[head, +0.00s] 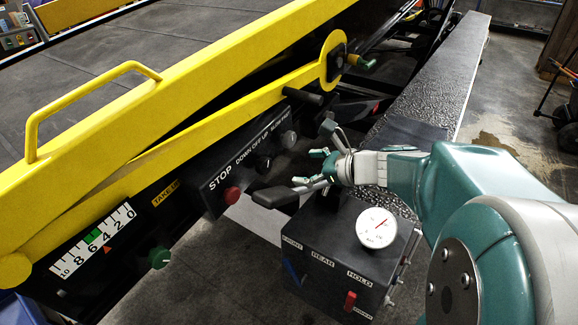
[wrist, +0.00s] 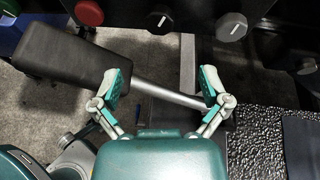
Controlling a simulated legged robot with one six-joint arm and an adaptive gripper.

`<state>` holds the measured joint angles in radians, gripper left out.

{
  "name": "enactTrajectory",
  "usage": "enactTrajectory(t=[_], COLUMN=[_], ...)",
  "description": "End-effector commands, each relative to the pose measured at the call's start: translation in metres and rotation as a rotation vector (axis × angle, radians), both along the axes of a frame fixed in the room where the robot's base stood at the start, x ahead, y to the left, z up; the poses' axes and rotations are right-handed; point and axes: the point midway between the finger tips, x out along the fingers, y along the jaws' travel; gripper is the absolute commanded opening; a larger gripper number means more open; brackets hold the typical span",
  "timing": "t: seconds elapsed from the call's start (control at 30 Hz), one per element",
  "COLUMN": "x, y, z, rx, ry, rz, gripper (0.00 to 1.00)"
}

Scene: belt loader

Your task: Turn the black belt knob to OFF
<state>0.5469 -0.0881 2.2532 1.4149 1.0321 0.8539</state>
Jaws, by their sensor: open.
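Two black knobs with white pointer lines sit on the black control panel beside the red STOP button (head: 230,195). The nearer knob (head: 263,163) is below the DOWN OFF UP lettering. In the wrist view the knobs (wrist: 160,20) (wrist: 231,27) are beyond the fingertips, with pointers tilted; which is the belt knob I cannot tell for sure. My gripper (head: 306,168) is open and empty, to the right of the panel and apart from the knobs. It also shows in the wrist view (wrist: 163,80).
A black pad (head: 277,197) on a silver rod (wrist: 165,92) crosses below my gripper. A black box (head: 330,262) with a white gauge (head: 376,228) and a red switch stands below my arm. A green knob (head: 159,257) and yellow rails (head: 150,110) lie left.

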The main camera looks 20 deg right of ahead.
Motion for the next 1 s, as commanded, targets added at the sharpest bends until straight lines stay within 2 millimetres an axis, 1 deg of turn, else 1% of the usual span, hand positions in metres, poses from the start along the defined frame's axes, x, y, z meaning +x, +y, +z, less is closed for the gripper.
enactTrajectory(t=[0.13, 0.4, 0.47, 0.57, 0.7, 0.8, 0.9, 1.0], x=[-0.006, -0.006, -0.004, 0.002, 0.011, 0.016, 0.019, 0.022], y=[-0.004, -0.004, -0.004, -0.005, -0.005, -0.006, -0.005, -0.001], z=[0.003, 0.003, 0.002, -0.001, -0.007, -0.010, -0.011, -0.013], rx=[0.000, 0.003, 0.026, 0.135, 0.342, 0.449, 0.502, 0.511], ry=[0.000, 0.002, 0.018, 0.091, 0.242, 0.326, 0.370, 0.379], rz=[0.000, 0.001, -0.005, -0.026, -0.067, -0.090, -0.101, -0.102], gripper=[0.96, 0.96, 0.96, 0.96, 0.96, 0.96, 0.96, 0.96])
